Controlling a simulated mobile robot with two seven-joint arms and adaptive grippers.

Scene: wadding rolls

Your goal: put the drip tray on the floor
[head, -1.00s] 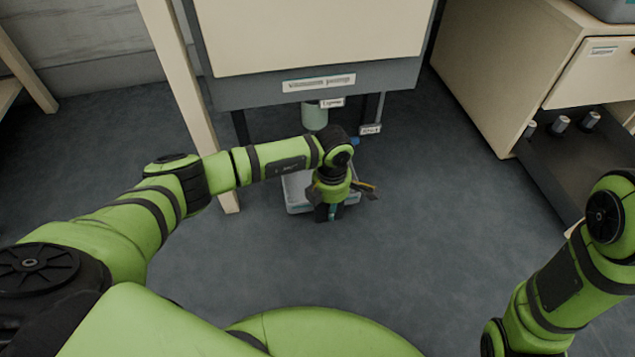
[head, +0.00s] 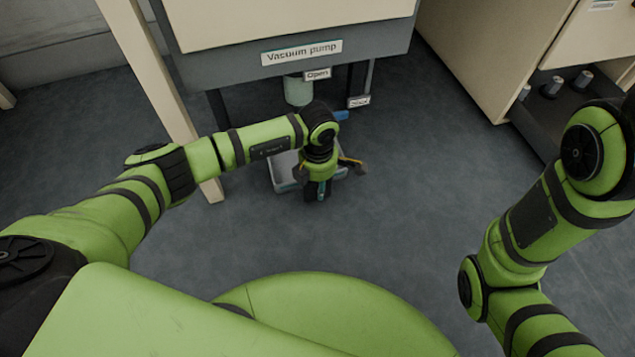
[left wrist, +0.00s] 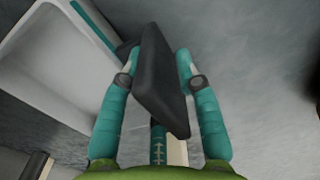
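The drip tray (head: 284,178) is a pale grey shallow tray below the vacuum pump, partly hidden by my left gripper (head: 318,190). I cannot tell whether its underside touches the floor (head: 400,240). In the left wrist view the white tray (left wrist: 50,60) fills the upper left. A dark block (left wrist: 160,85), which looks like its handle, is between the two teal fingers of my left gripper (left wrist: 158,72). Both finger pads appear to press against it. My right arm shows at the right of the head view, but its gripper is out of view.
The vacuum pump cabinet (head: 300,50) stands above the tray, with a greenish cylinder (head: 298,90) and small labels under it. A cream post (head: 150,90) is to the left. A cream cabinet (head: 480,60) stands at the right. The floor in front is clear.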

